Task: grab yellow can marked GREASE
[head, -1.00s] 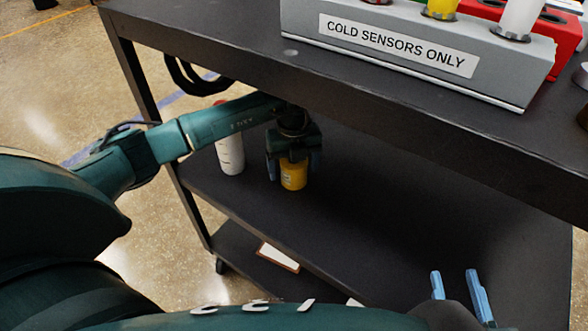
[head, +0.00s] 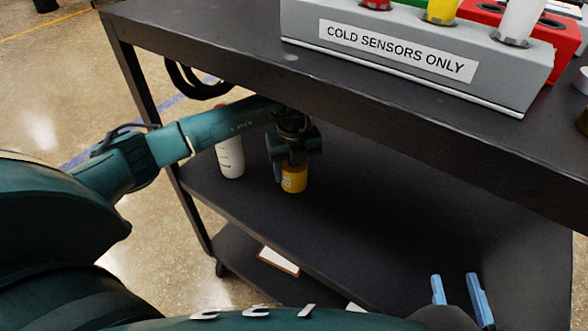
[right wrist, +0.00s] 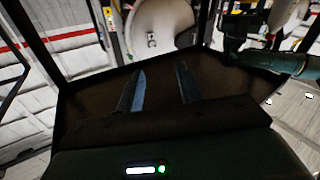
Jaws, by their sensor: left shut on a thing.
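The yellow can (head: 294,180) is on the middle shelf of the dark cart in the head view, below my left gripper. My left gripper (head: 291,172) points down and is shut on the can, with its fingers at the can's sides. The can's base is at or very close to the shelf; I cannot tell whether it touches. Its GREASE marking is too small to read. My right gripper (head: 459,290) is open and empty at the lower right, and its parted fingers also show in the right wrist view (right wrist: 158,88).
A white bottle (head: 230,156) with a red top stands left of the can, behind my left forearm. The cart's top shelf (head: 215,40) overhangs the can and carries a grey rack (head: 400,60) labelled COLD SENSORS ONLY. The middle shelf right of the can is clear.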

